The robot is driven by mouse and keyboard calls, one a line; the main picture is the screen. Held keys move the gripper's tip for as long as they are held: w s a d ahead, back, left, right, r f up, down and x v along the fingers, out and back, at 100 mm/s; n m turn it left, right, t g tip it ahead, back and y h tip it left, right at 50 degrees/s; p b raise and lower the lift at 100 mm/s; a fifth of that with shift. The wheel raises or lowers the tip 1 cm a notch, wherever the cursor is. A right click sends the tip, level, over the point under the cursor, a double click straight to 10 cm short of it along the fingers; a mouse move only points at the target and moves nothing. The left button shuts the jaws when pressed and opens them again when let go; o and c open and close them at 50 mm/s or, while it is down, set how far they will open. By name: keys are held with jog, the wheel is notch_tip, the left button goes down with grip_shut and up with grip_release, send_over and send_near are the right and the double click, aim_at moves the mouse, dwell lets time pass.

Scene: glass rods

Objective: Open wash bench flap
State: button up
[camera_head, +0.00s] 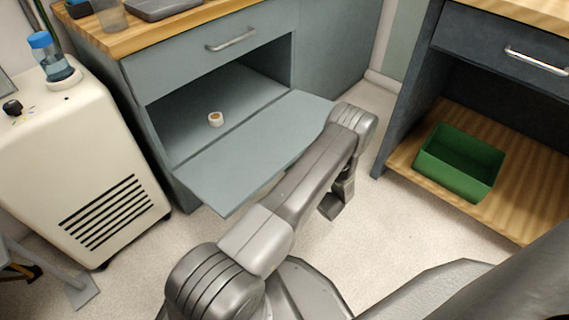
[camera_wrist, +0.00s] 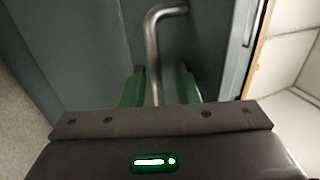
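The wash bench flap (camera_head: 250,150) is a grey-blue panel on the cabinet front under the wooden top. It is folded down and lies about level, with the compartment behind it open. A bent metal bar handle (camera_wrist: 152,45) shows close up in the wrist view against a grey-blue panel. My gripper (camera_wrist: 160,72) has green fingers, one on each side of the bar. Gaps show beside the bar, so the fingers look open around it rather than clamped. In the head view my arm reaches the flap's right edge; the fingertips and the flap's handle are hidden there.
A roll of tape (camera_head: 215,119) lies inside the open compartment. A drawer handle (camera_head: 231,39) is above it. A cream machine (camera_head: 75,160) stands at left. A dark bench (camera_head: 400,140) with a green bin (camera_head: 458,162) on its shelf is at right. Pale floor lies between.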

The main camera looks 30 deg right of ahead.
jog(key=p+v, duration=0.2)
jog(key=v, duration=1.1)
jog(key=shift+f, duration=0.15)
